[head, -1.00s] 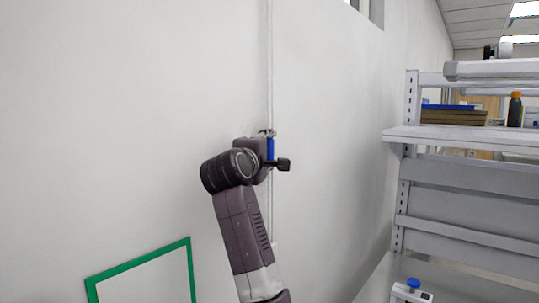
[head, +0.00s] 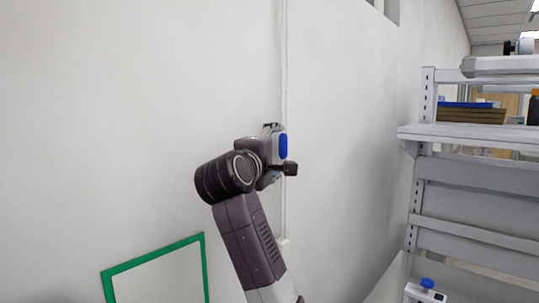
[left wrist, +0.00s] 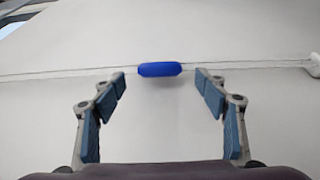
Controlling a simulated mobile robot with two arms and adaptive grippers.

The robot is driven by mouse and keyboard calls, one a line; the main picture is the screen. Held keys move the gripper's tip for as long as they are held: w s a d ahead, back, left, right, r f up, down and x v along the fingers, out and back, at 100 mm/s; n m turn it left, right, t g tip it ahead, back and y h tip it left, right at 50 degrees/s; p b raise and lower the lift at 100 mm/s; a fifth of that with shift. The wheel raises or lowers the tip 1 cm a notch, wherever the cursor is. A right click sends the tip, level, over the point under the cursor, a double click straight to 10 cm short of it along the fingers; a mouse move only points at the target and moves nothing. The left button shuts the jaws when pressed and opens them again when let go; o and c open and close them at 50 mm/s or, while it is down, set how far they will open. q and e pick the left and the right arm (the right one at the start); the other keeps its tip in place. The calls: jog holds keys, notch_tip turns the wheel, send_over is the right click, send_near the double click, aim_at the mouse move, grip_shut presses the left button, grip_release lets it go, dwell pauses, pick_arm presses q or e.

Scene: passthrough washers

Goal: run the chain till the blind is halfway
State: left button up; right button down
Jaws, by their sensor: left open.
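A thin pale chain (head: 284,60) runs straight down the white wall. A blue grip (head: 283,146) sits on it, and it also shows in the left wrist view (left wrist: 160,69). My left gripper (head: 276,150) is at the height of the blue grip, partly in front of it in the head view. In the left wrist view the two fingers (left wrist: 160,82) are wide apart, with the blue grip in the gap just beyond the tips. No finger visibly touches it. The blind is not in view. My right gripper is not in view.
A grey shelf unit (head: 470,132) stands at the right with boxes (head: 472,114) on it. A green-edged frame (head: 155,253) is at the lower left. A window edge (head: 389,8) shows at the top. The wall around the chain is clear.

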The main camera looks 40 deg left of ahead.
pick_arm(q)
jog(key=v, duration=0.6)
dwell(0.5)
